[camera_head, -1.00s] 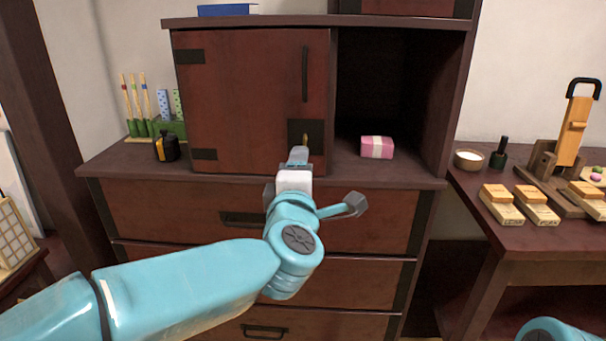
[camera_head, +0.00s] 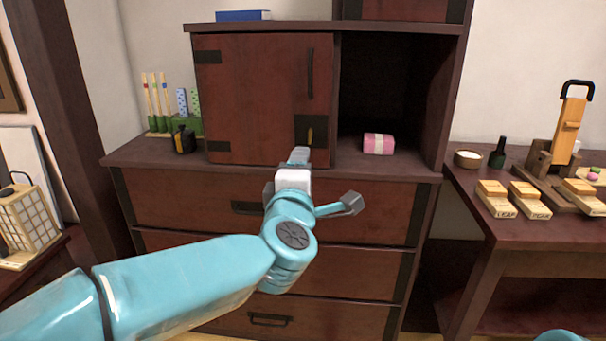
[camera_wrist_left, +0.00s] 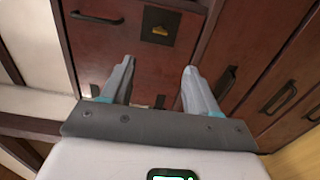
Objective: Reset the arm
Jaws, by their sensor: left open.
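My left arm comes in from the left in the head view and reaches toward the front of the cabinet. My left gripper (camera_head: 300,156) is seen from behind, in front of the lower edge of the cabinet door (camera_head: 262,95). In the left wrist view the left gripper (camera_wrist_left: 158,85) is open and empty, its two fingers apart and pointing at the door (camera_wrist_left: 138,62). The door is closed, with a dark plate and brass latch (camera_head: 310,134) near its lower right corner. Only a small piece of teal casing from my right side shows at the bottom right; its gripper is out of view.
A pink wrapped bundle (camera_head: 378,144) sits in the open compartment right of the door. Drawers (camera_head: 360,214) lie below. A side table (camera_head: 500,230) at right holds wooden boxes (camera_head: 530,200), a bowl (camera_head: 468,159) and a dark bottle (camera_head: 498,153). A lantern (camera_head: 28,220) stands at left.

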